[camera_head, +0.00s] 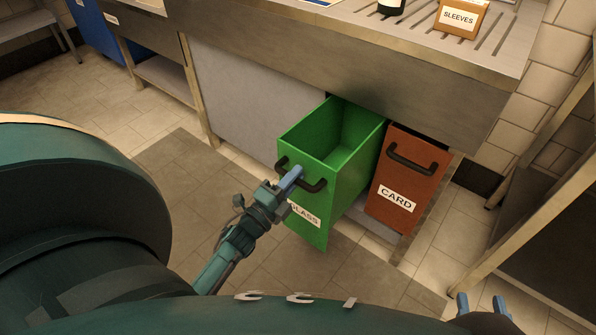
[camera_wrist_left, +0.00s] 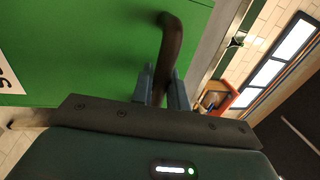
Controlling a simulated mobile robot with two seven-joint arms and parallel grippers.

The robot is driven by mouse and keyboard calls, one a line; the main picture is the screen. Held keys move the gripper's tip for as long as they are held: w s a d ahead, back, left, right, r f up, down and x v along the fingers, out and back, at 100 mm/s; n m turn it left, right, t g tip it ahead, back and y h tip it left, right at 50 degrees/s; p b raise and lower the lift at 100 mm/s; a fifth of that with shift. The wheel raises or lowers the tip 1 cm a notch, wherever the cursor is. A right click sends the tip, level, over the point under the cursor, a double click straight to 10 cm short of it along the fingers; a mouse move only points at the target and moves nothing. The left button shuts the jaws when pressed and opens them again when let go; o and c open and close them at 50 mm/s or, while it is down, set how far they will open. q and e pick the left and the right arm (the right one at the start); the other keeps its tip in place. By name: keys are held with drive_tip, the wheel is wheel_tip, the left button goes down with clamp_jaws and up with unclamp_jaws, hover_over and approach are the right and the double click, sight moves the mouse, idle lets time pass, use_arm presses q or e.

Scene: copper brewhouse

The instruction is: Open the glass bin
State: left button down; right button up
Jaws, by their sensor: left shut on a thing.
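The green glass bin (camera_head: 333,206) is a drawer under the steel counter. It is pulled well out, and its empty inside shows from above. Its label is partly hidden by my left gripper. My left gripper (camera_head: 291,178) is shut on the bin's dark handle (camera_head: 315,186). In the left wrist view the handle (camera_wrist_left: 170,45) passes between the two fingers of the gripper (camera_wrist_left: 162,85), in front of the green face (camera_wrist_left: 90,50). My right gripper (camera_head: 483,304) shows at the bottom right with its two blue fingers apart, empty and away from the bins.
The orange-brown card bin (camera_head: 402,183) sits closed right beside the glass bin. The steel counter (camera_head: 330,50) above holds a sleeves box (camera_head: 460,17) and a dark bottle. A shelf frame (camera_head: 530,190) stands at the right. The tiled floor (camera_head: 185,165) in front is clear.

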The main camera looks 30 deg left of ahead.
use_arm(q)
drive_tip(key=shift+s, duration=0.15)
use_arm(e)
drive_tip(key=shift+w+r, duration=0.1)
use_arm(q)
drive_tip(key=c, duration=1.4)
unclamp_jaws()
drive_tip(key=shift+c, duration=0.2)
